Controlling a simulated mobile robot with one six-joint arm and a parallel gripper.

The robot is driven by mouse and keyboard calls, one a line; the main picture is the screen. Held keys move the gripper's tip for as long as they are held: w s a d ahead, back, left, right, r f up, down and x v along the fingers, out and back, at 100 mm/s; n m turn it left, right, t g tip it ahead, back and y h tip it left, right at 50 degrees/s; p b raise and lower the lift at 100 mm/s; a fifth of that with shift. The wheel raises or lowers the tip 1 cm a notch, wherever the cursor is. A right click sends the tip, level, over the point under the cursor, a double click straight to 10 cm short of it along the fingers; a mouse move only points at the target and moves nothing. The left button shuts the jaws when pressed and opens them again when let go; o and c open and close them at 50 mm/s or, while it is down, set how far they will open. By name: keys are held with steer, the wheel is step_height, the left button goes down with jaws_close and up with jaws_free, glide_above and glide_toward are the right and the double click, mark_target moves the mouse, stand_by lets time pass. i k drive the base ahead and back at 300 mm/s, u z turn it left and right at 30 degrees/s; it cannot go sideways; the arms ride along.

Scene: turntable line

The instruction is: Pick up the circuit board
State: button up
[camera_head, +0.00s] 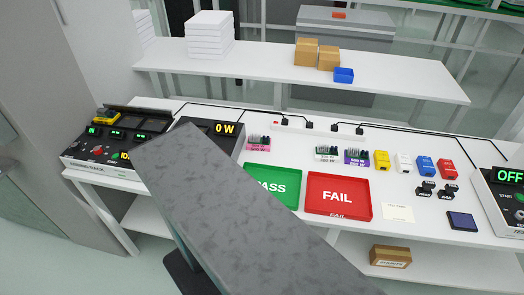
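Three small board-like modules with dark and green parts stand on the white bench, and I cannot tell which is the circuit board. One has a pink base (258,143) and stands above the green PASS tray (290,201). One has a white base (327,154) and one a purple base (356,157). These two stand side by side above the red FAIL tray (368,209). Both trays look empty. My gripper is not in view.
A large grey surface close to the camera, possibly part of me, hides the bench's front middle. Yellow, white, blue and red blocks (445,168) stand right of the modules. Instrument boxes (115,145) sit at the bench's left and right ends. A shelf (270,68) runs behind.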

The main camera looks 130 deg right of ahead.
mark_target(257, 143)
steer(key=u, duration=1.2)
steer(key=k, duration=0.15)
steer(key=z, duration=4.25)
steer(key=k, duration=0.2)
steer(key=z, duration=1.65)
